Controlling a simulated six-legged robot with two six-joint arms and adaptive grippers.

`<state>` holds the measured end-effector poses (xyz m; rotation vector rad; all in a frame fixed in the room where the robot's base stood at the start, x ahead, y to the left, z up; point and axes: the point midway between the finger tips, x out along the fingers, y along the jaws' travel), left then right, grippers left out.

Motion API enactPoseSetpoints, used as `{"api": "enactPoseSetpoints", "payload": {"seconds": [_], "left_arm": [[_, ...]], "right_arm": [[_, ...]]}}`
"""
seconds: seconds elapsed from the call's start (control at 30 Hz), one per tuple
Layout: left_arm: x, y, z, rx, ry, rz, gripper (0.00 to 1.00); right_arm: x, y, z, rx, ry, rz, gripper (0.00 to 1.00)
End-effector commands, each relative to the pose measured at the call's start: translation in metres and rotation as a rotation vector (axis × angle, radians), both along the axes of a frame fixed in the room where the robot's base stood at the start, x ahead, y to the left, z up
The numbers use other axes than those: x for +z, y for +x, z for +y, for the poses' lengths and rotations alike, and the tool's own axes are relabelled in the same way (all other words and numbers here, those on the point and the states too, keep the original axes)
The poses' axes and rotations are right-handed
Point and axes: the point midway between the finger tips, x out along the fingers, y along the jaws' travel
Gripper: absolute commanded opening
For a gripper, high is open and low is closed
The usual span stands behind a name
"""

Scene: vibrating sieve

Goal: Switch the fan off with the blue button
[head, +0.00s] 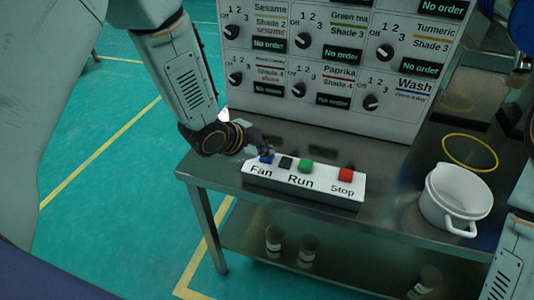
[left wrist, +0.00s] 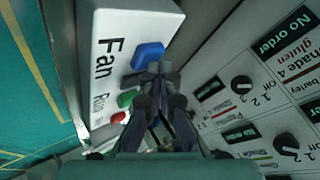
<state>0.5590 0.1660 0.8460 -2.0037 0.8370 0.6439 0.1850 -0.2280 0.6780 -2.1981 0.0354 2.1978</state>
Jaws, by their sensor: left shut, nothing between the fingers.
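The white button box (head: 318,194) stands on the metal table and carries the labels Fan, Run and Stop. The blue button (head: 267,157) is at its left end, above the word Fan; it also shows in the left wrist view (left wrist: 148,54). My left gripper (head: 264,149) is shut and empty, with its fingertips (left wrist: 156,68) right at the blue button. I cannot tell whether they touch it or whether it is pressed in. My right gripper is not in view.
A green button (head: 306,166) and a red button (head: 345,174) are further right on the box. A panel of knobs and displays (head: 330,100) rises behind. A white pot (head: 455,195) and a yellow ring (head: 470,152) are on the right. Jars stand on the lower shelf.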

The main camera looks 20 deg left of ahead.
Motion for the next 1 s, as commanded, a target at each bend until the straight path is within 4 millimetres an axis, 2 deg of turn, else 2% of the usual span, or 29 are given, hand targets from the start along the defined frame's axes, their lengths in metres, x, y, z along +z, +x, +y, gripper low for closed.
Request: {"api": "enactPoseSetpoints", "payload": {"seconds": [0.37,0.77,1.0], "left_arm": [[0.018,0.000,0.001,-0.001,0.000,0.001,0.00],[0.020,0.000,0.001,-0.001,0.000,0.001,0.00],[0.039,0.000,0.001,0.000,0.000,0.000,0.00]], "right_arm": [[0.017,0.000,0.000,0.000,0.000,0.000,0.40],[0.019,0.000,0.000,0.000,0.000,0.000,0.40],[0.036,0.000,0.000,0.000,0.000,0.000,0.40]]}}
